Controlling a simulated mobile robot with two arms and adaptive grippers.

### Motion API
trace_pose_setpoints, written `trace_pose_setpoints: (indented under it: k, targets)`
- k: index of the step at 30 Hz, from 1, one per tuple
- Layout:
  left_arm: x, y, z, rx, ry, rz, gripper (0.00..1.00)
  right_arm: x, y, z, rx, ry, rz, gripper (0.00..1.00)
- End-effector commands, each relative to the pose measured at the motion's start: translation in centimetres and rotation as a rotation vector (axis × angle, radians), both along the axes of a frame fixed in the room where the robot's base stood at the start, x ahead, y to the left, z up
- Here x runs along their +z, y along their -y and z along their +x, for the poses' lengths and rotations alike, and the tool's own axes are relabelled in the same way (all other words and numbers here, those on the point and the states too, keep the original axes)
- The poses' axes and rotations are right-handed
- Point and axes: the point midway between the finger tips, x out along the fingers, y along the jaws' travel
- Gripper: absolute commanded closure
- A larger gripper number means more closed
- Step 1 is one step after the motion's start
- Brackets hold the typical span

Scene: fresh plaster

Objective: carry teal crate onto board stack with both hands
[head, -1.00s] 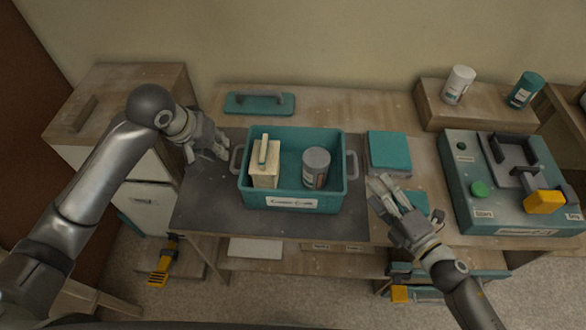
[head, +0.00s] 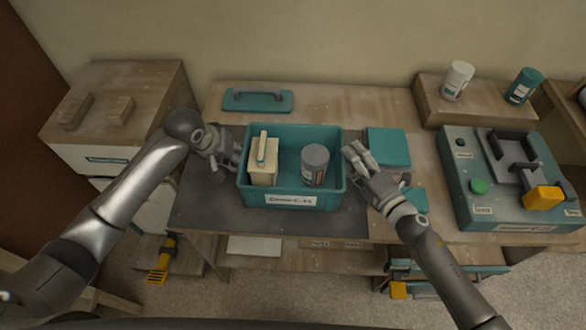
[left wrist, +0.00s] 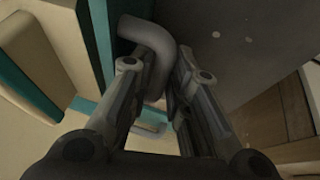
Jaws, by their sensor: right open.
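The teal crate (head: 325,200) stands on a dark mat on the wooden table. It holds a cream block with a handle (head: 264,174) and a grey-lidded can (head: 315,166). My left gripper (head: 228,160) is at the crate's left handle. In the left wrist view, the grey handle (left wrist: 150,45) lies between the fingers (left wrist: 157,85); whether they press on it is unclear. My right gripper (head: 354,154) is open at the crate's right side, hiding that handle. I cannot identify the board stack with certainty.
A flat teal square item (head: 388,147) lies right of the crate. A teal trowel-like tool (head: 258,101) lies behind it. A teal machine (head: 480,213) fills the table's right side, below a wooden block (head: 430,102) with two jars. A wooden-topped cabinet (head: 150,85) stands left.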

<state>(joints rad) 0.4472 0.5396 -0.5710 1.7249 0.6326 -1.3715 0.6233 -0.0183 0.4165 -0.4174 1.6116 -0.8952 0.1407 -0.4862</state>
Motion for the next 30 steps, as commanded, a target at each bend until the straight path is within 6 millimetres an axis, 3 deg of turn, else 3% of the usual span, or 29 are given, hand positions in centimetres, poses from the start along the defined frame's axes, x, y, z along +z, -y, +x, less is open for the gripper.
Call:
trace_pose_setpoints:
  k: [11, 15, 24, 30]
  targets:
    - [-0.32, 0.1, 0.14, 0.0, 0.0, 0.0, 0.82, -0.08, -0.2, 0.28, 0.001, -0.001, -0.001, 0.43]
    - [-0.31, 0.1, 0.13, 0.0, 0.0, -0.001, 1.0, -0.08, -0.2, 0.27, 0.001, -0.001, -0.001, 0.61]
    - [-0.28, 0.14, 0.11, -0.002, 0.0, -0.001, 1.0, -0.1, -0.25, 0.24, 0.001, -0.002, 0.0, 0.99]
    - [-0.24, 0.19, 0.11, -0.002, 0.0, -0.002, 1.0, -0.19, -0.28, 0.19, 0.002, -0.002, -0.001, 1.0]
